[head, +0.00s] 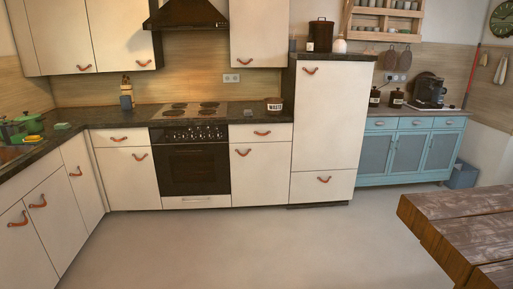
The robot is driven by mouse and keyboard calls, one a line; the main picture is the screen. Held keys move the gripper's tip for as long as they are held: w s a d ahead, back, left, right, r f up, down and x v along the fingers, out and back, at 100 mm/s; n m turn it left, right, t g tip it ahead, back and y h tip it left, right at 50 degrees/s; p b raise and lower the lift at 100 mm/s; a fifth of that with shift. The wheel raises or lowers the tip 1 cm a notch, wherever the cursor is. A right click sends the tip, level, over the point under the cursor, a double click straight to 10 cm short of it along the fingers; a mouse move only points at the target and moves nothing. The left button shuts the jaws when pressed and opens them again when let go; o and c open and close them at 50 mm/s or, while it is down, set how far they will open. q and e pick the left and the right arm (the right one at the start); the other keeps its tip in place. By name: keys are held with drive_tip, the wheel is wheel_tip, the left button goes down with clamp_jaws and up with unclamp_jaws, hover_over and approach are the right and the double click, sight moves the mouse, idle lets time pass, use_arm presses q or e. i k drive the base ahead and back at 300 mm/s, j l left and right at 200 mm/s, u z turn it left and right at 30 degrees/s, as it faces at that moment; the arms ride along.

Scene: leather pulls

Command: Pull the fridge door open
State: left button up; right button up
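The fridge door is most likely the tall cream door (327,118) of the tall cabinet right of the oven. It looks closed, flush with the cabinet. Its leather pull (310,71) is a short reddish-brown strap near the top left of the door. Below it is a separate lower cream panel (322,187) with its own leather pull (323,180). Neither of my grippers shows in the head view.
A brown wooden table (455,228) fills the lower right. The grey floor (225,245) is clear in front of the cabinets. A counter (60,142) with cabinets runs along the left. A blue sideboard (410,153) stands right of the tall cabinet, with a blue bin (463,176) beside it.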

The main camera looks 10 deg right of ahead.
sight(332, 100)
drive_tip(key=i+z, duration=0.15)
drive_tip(key=i, duration=0.55)
drive_tip(key=i+z, duration=0.15)
drive_tip(key=i, duration=0.6)
drive_tip(key=i+j+z, duration=0.2)
drive_tip(key=i, duration=0.5)
